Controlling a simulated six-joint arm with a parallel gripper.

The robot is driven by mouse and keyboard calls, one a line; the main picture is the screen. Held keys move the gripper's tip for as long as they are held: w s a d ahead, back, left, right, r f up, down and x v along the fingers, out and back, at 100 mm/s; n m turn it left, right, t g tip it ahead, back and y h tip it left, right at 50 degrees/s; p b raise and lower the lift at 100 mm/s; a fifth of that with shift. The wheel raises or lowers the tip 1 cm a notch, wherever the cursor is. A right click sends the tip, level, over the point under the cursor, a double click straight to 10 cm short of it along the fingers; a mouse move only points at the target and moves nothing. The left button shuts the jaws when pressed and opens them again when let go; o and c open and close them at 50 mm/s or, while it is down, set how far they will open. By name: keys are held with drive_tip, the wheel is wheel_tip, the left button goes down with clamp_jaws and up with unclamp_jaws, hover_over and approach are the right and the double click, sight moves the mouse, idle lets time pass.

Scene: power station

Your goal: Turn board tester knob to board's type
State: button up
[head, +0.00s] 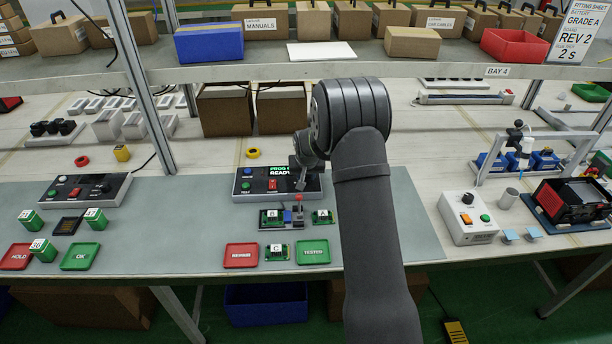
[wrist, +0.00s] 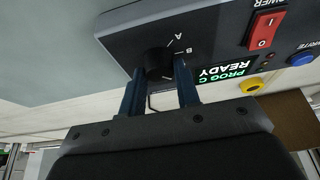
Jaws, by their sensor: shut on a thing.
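The board tester (head: 247,190) is a dark box at the middle of the bench. Its display (wrist: 223,72) reads "PROG C READY". In the wrist view, the black knob (wrist: 157,60) sits beside the printed letters A and B; its pointer is not clear. My gripper (wrist: 161,70) is shut on the knob, with one blue finger on each side. In the head view, my gripper (head: 302,181) is at the tester's right end, and the knob is hidden there. Green boards labelled B (head: 275,216), A (head: 322,216) and C (head: 277,250) are in front of the tester.
A red power switch (wrist: 264,31) and a blue button (wrist: 302,59) are on the tester panel. A red tray (head: 241,256) and a green "TESTED" tray (head: 312,253) lie near the front edge. A yellow ring (head: 252,153) and cardboard boxes (head: 224,110) are behind the tester.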

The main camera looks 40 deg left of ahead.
drive_tip(key=n+g, duration=0.1)
drive_tip(key=n, duration=0.1)
drive_tip(key=n+y, duration=0.1)
drive_tip(key=n, duration=0.2)
drive_tip(key=shift+w+g, duration=0.15)
drive_tip(key=shift+g, duration=0.25)
drive_tip(key=shift+n+g, duration=0.7)
drive_tip(key=shift+n, duration=1.2)
drive_tip(key=o, duration=1)
drive_tip(key=shift+c, duration=0.2)
drive_tip(key=shift+d+r, duration=0.1)
